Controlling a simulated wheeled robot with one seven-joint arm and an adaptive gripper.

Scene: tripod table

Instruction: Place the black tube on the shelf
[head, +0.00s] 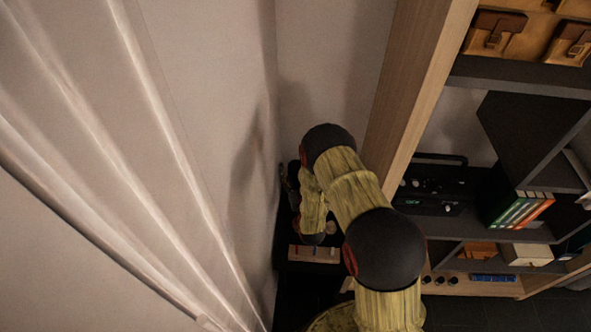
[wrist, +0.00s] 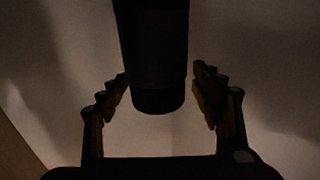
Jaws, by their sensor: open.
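In the wrist view a black tube (wrist: 155,60) comes down from the top edge, its rounded end between the two fingers. My gripper (wrist: 160,75) is open, with a visible gap on each side of the tube. The picture is dark, and I cannot tell how far the tube is from the fingertips. In the head view my arm covers most of the gripper, and I cannot make out the tube there. The shelf unit (head: 520,76) stands at the right, with a wooden frame and dark boards.
The unit holds brown bags (head: 494,33), a black radio-like device (head: 432,185), upright books (head: 520,210) and small boxes (head: 527,254). A wooden block with coloured pieces (head: 314,254) lies on a dark surface below my arm. A pale curtain (head: 110,120) hangs at the left.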

